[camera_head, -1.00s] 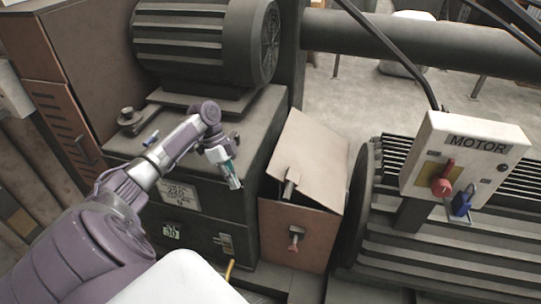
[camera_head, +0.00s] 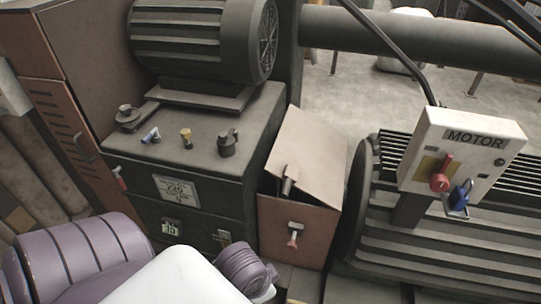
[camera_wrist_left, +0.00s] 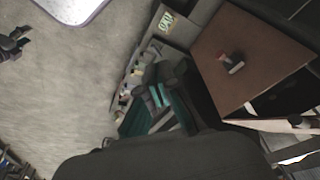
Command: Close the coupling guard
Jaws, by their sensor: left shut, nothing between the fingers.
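The coupling guard is a brown box (camera_head: 290,243) with a flat lid (camera_head: 308,143), between the dark pump base and the ribbed motor in the head view. Its lid is tilted up, with a dark gap under its near edge. My left gripper (camera_wrist_left: 156,98) has teal pads, is shut and empty, and is beside the box front. The head view does not show its fingers.
A white motor switch box (camera_head: 470,155) with a red knob and blue padlock stands right of the guard. The dark base (camera_head: 205,150) with small fittings is on its left. A grey pipe (camera_head: 420,40) runs behind. Open floor (camera_wrist_left: 70,95) shows in the wrist view.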

